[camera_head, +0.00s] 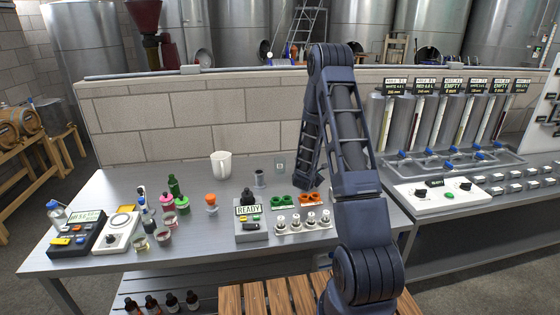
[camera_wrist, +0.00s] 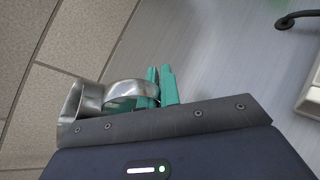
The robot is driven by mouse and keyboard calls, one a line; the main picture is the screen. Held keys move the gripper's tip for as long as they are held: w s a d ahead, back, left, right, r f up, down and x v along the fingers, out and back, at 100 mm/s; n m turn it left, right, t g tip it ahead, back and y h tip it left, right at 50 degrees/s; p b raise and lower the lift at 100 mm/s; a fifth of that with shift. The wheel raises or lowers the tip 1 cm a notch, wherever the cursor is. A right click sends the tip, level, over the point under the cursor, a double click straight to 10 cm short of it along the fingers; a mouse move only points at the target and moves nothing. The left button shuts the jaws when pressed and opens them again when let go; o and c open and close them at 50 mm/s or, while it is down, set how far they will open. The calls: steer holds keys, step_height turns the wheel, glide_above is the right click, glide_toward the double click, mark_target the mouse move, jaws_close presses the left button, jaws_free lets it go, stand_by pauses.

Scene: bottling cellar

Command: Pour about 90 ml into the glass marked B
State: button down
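In the wrist view my gripper (camera_wrist: 161,86) has teal fingers, closed on the handle of a shiny metal jug (camera_wrist: 74,108). The jug's body is at the left of the fingers and partly cut off by the gripper housing; its contents are hidden. In the head view my gripper and the jug are hidden behind my arm. Small glass vessels, one nearer the front (camera_head: 142,243) and one beside it (camera_head: 165,238), stand on the left part of the bench. I cannot read a letter B on any of them.
The steel bench (camera_head: 110,190) holds a white mug (camera_head: 221,166), a READY device (camera_head: 250,221), a scale-like device (camera_head: 121,232) and a keypad device (camera_head: 78,236). A block wall (camera_head: 190,120) runs behind it. Labelled tubes and a control panel (camera_head: 440,193) are on the right.

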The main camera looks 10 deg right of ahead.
steer(key=shift+r, duration=0.15)
steer(key=shift+w+a+r+n+g+h, duration=0.25)
steer(key=shift+r+n+g, duration=0.1)
steer(key=shift+r, duration=0.2)
steer(key=shift+w+a+r+n+g+h, duration=0.15)
steer(key=shift+w+a+r+n+g, duration=0.15)
steer(key=shift+r, duration=0.25)
steer(key=shift+w+a+r+n+g+h, duration=0.25)
steer(key=shift+w+a+r+n, duration=0.1)
steer(key=shift+r+n, duration=0.2)
steer(key=shift+w+a+r+n+g+h, duration=0.25)
steer(key=shift+w+a+r+n, duration=0.1)
steer(key=shift+r+n, duration=0.2)
step_height(320, 180, up, 6)
steer(key=w+a+n+g+h, duration=0.2)
steer(key=n, duration=0.1)
steer(key=shift+w+a+r+n+p, duration=0.15)
steer(key=shift+w+r+n+p, duration=0.1)
steer(key=shift+n+p, duration=0.1)
steer(key=shift+w+a+r+n+h, duration=0.1)
steer(key=shift+a+r+n+h, duration=0.1)
steer(key=shift+r, duration=0.15)
steer(key=shift+w+a+r+n+h, duration=0.1)
steer(key=shift+r+n+h, duration=0.1)
steer(key=shift+r, duration=0.1)
steer(key=shift+w+a+r+n+h+p, duration=0.35)
steer(key=shift+r+n+p, duration=0.3)
steer(key=shift+p, duration=0.45)
stand_by(0.8)
